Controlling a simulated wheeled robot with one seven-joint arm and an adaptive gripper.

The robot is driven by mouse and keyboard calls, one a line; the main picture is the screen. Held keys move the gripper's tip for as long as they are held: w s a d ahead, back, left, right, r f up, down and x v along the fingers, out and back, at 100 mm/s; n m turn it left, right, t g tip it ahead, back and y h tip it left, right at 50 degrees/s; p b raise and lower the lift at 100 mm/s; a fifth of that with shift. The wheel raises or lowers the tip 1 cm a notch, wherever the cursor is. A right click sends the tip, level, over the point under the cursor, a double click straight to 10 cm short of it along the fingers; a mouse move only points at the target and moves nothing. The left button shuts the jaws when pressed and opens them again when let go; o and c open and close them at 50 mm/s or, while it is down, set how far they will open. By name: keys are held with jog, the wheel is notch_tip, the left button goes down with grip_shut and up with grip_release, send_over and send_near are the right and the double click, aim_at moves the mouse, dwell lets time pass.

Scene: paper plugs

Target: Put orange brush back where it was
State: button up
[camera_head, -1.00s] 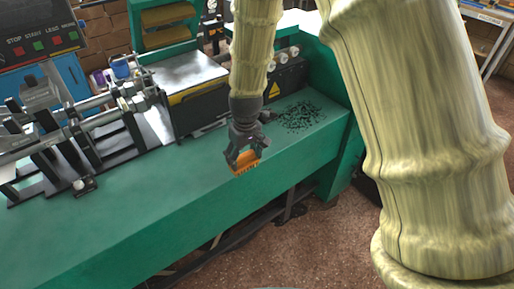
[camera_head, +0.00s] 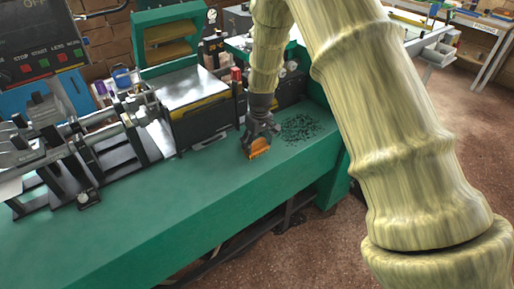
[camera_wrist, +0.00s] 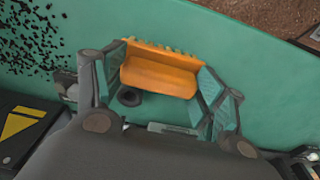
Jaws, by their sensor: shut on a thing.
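The orange brush (camera_head: 258,148) is held between the fingers of my gripper (camera_head: 257,142), over the green bench top (camera_head: 190,195). In the wrist view the orange brush (camera_wrist: 158,72) spans the gap between the two fingertips of my gripper (camera_wrist: 160,80), with its bristle edge facing away from the palm. A dark round ring (camera_wrist: 130,97) shows between the fingers near the palm. In the head view the brush is low, close to the bench surface. I cannot tell if it touches it.
A patch of black chips (camera_head: 301,129) lies on the bench to the right of my gripper. A metal-topped machine box (camera_head: 198,90) stands to the left, and rails with clamps (camera_head: 90,150) lie farther left. The front strip of the bench is clear.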

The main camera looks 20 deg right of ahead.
aim_at(257, 148)
jog(key=shift+f+p, duration=0.65)
jog(key=shift+f, duration=1.1)
jog(key=shift+f, duration=0.1)
jog(key=o, duration=1.3)
